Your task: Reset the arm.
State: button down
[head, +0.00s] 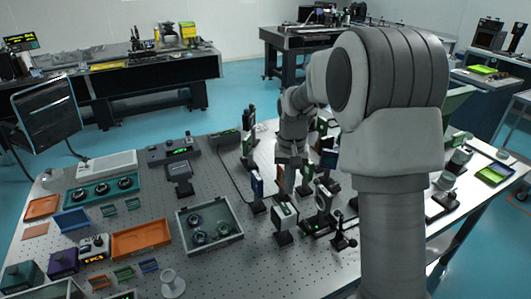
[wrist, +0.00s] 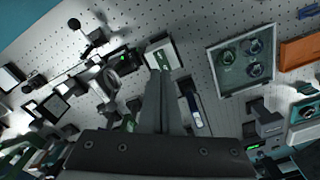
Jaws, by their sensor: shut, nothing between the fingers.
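My arm reaches out over the optical table (head: 210,262), bent at the elbow, with the hand pointing down among the upright optics. My gripper (head: 288,180) hangs above the middle of the table. In the wrist view my gripper (wrist: 158,75) shows its two fingers together, with nothing between them. A white-framed optic with a green face (wrist: 163,54) appears just beyond the fingertips; it stands in front of the gripper in the head view (head: 285,215). The fingertips partly blend with the optics behind them, so their exact height is unclear.
Several mounted optics crowd around the gripper, including a blue-edged plate (head: 257,184) to its left. A grey tray with round mounts (head: 239,234), an orange tray (head: 141,238) and a teal tray (head: 78,197) lie farther left. Open air shows above the optics.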

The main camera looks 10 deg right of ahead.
jog(key=s+r+n+t, duration=0.1)
jog(key=s+r+t, duration=0.2)
jog(key=s+r, duration=0.95)
jog(key=s+r+n+t, duration=0.1)
jog(key=s+r+t, duration=0.1)
jog(key=s, duration=1.2)
jog(key=shift+s+r+t, duration=0.2)
jog(key=shift+s+t, duration=0.05)
jog(key=shift+t, duration=0.05)
